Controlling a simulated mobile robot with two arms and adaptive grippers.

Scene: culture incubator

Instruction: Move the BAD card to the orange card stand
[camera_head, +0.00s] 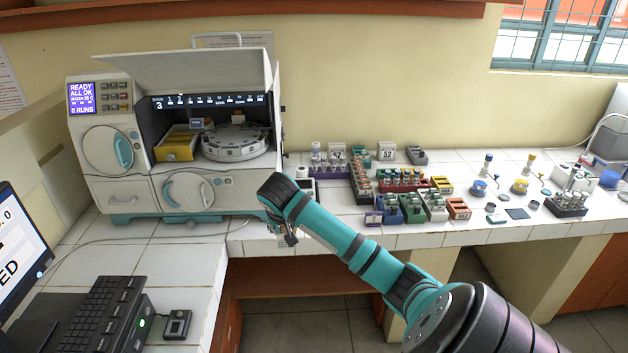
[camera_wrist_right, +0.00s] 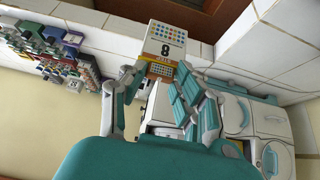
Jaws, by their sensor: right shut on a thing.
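My right gripper (camera_head: 280,229) is low at the counter's front edge in the head view, mostly hidden by its own wrist. In the right wrist view its fingers (camera_wrist_right: 156,76) are closed around a white card-like piece (camera_wrist_right: 166,45) with coloured dots, a dark mark like an 8 and an orange-yellow grid. I cannot read the word BAD on it. A small orange block (camera_head: 458,209) at the counter's front edge may be the orange card stand; it is well to the right of the gripper. My left gripper is out of view.
The incubator (camera_head: 175,195) stands left with its lid raised, a carousel (camera_head: 235,146) and a yellow bin (camera_head: 177,148) inside. Several tube racks (camera_head: 405,180) crowd the counter's middle. Small bottles and a dark rack (camera_head: 568,206) stand right. A keyboard (camera_head: 95,310) lies front left.

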